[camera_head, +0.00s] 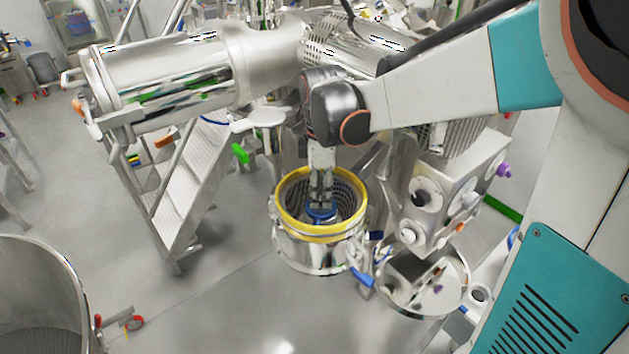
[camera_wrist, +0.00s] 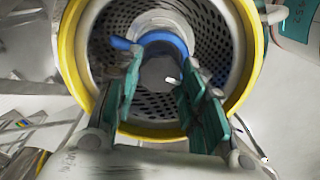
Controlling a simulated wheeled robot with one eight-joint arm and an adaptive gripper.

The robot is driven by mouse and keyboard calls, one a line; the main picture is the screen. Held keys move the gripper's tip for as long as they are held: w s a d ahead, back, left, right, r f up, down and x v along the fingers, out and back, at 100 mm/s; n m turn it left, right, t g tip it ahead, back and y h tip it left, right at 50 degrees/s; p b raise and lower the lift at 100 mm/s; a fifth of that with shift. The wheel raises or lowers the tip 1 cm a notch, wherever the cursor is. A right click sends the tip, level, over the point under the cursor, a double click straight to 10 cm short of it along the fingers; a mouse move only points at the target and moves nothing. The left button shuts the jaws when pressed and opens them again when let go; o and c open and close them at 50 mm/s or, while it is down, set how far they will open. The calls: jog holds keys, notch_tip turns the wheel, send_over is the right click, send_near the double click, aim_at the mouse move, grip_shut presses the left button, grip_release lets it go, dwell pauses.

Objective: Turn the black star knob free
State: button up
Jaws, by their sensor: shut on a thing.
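My gripper (camera_head: 321,196) reaches down into a round steel vessel with a yellow rim (camera_head: 292,223). In the wrist view its green-padded fingers (camera_wrist: 162,78) stand on either side of a dark grey-black knob (camera_wrist: 157,73) and are shut on it. The knob sits in front of a blue ring (camera_wrist: 163,39) with a blue lever end at its left, at the middle of the vessel. The knob's star shape is not clear, and in the head view the fingers hide it.
Perforated mesh (camera_wrist: 212,48) lines the vessel close around the fingers, inside the yellow rim. A large steel drum (camera_head: 40,290) is at lower left. Steps (camera_head: 185,195) stand behind left.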

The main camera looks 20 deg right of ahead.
aim_at(321, 195)
jog(key=shift+n, duration=1.6)
jog(key=o, duration=1.1)
jog(key=shift+c, duration=0.2)
jog(key=shift+r, duration=0.15)
notch_tip(321, 195, up, 12)
jog(key=shift+s, duration=0.15)
jog(key=shift+f, duration=0.2)
